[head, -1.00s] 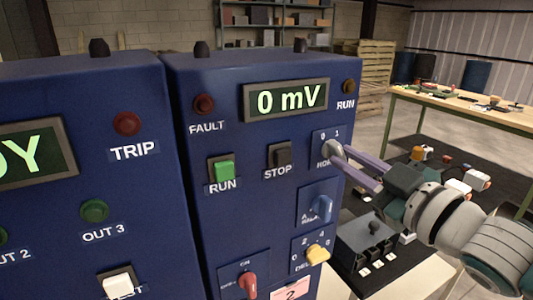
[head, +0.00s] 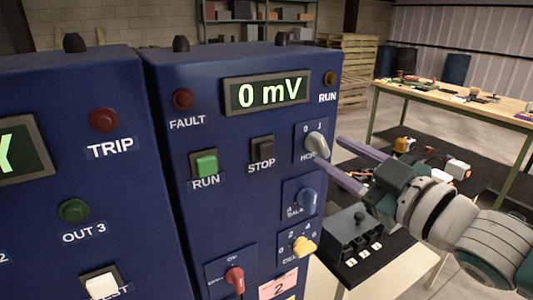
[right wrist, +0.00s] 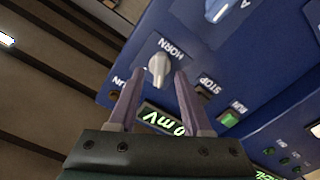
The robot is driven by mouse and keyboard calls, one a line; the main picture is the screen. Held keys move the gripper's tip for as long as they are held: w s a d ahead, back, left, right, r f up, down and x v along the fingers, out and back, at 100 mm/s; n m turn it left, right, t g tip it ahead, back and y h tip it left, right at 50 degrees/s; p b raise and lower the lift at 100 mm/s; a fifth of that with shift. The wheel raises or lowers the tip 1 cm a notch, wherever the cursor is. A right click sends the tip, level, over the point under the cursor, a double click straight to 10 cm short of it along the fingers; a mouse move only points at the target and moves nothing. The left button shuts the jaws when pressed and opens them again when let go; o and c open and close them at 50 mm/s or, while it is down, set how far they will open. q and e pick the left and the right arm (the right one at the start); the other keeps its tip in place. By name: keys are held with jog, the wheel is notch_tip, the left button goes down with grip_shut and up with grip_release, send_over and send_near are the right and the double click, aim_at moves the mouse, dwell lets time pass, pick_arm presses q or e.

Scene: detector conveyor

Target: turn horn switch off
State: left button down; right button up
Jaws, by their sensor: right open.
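The horn switch (head: 317,145) is a grey rotary knob at the upper right of the blue panel, under the marks 0 and 1. Its upper end seems to lean left, towards 0. It also shows in the right wrist view (right wrist: 157,68), beside the HORN label. My right gripper (head: 333,152) is open and empty, with its two purple fingers just off the panel to the right of the knob. In the right wrist view the knob lies between and beyond the fingertips (right wrist: 158,75). My left gripper is out of view.
Below the switch are a blue knob (head: 307,201) and a yellow knob (head: 303,245). A red knob (head: 235,279), the green RUN button (head: 205,166) and the black STOP button (head: 263,148) are further left. The display (head: 267,94) reads 0 mV. A grey box (head: 347,234) stands lower right.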

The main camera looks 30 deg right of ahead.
jog(key=s+b, duration=0.1)
jog(key=s, duration=0.7)
jog(key=shift+s+d, duration=0.25)
jog(key=shift+d, duration=0.05)
jog(key=s+a+f+m+g+h, duration=0.1)
jog(key=s+a+f+m+g, duration=0.2)
jog(key=s+a+f+g, duration=0.3)
jog(key=s+a+f+m+g+h, duration=0.1)
jog(key=s+a+f+m+g, duration=0.1)
jog(key=s+a+f+g, duration=0.4)
jog(key=s+r+g+p, duration=0.1)
jog(key=r+p, duration=1.3)
jog(key=r, duration=0.1)
jog(key=s+d+r+g+p, duration=0.1)
jog(key=s+r+p, duration=0.1)
jog(key=r+p, duration=1.2)
jog(key=shift+s+d+r+y, duration=0.2)
jog(key=shift+s+r+y, duration=0.1)
jog(key=shift+r, duration=0.6)
